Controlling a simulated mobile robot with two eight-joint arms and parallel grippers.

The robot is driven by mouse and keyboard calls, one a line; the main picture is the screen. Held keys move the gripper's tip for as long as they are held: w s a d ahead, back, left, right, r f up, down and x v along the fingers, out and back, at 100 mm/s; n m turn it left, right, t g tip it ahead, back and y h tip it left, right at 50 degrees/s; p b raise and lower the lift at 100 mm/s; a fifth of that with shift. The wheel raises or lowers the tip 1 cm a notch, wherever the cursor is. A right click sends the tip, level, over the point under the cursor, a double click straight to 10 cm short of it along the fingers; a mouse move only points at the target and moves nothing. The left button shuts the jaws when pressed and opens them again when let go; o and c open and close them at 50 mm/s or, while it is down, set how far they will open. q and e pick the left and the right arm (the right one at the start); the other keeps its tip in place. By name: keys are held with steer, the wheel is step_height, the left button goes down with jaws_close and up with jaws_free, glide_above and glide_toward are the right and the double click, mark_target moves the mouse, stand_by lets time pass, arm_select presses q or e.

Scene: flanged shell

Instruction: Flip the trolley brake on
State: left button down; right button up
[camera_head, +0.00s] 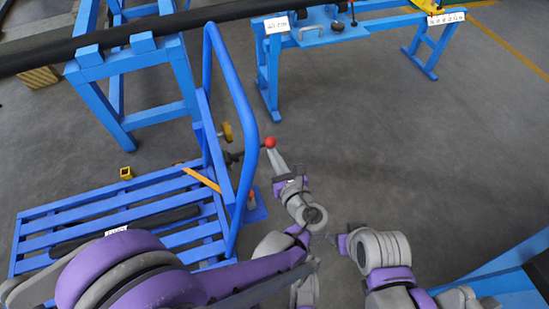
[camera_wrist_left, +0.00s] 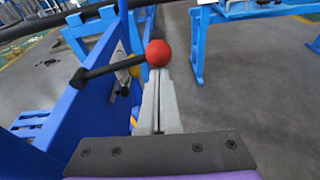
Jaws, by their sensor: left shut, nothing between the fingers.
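The blue trolley (camera_head: 228,130) stands at left, with a tall looped handle and a slatted deck. A dark brake lever with a red ball knob (camera_head: 270,142) sticks out from its side towards the right. In the left wrist view the red knob (camera_wrist_left: 158,53) is at the end of the black lever (camera_wrist_left: 112,68), which slopes down to the left. My left gripper (camera_head: 275,158) is shut and empty, its fingertips right at the knob. In the wrist view the fingers (camera_wrist_left: 157,98) end just below the knob; I cannot tell whether they touch it. My right gripper cannot be made out.
A blue rack (camera_head: 130,66) carrying a long dark pipe stands behind the trolley. A blue bench (camera_head: 340,32) with tools is at the back. A small yellow block (camera_head: 126,173) lies by the deck. The grey floor to the right is clear.

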arm_select(q)
steer(key=shift+s+a+r+n+t+h+p, duration=0.15)
steer(key=shift+a+r+n+p, duration=0.35)
steer(key=shift+r, duration=0.6)
steer(key=shift+s+a+r+n+t+h+p, duration=0.1)
steer(key=shift+a+r+n+h+p, duration=0.3)
steer(key=shift+r+p, duration=0.65)
steer(key=shift+s+a+r+n+t+h+p, duration=0.15)
steer(key=shift+r+n+p, duration=0.45)
steer(key=shift+r, duration=0.55)
arm_select(e)
steer(key=shift+s+r, duration=0.15)
steer(key=shift+r, duration=1.35)
steer(key=shift+s+r, duration=0.1)
steer(key=shift+r, duration=1.35)
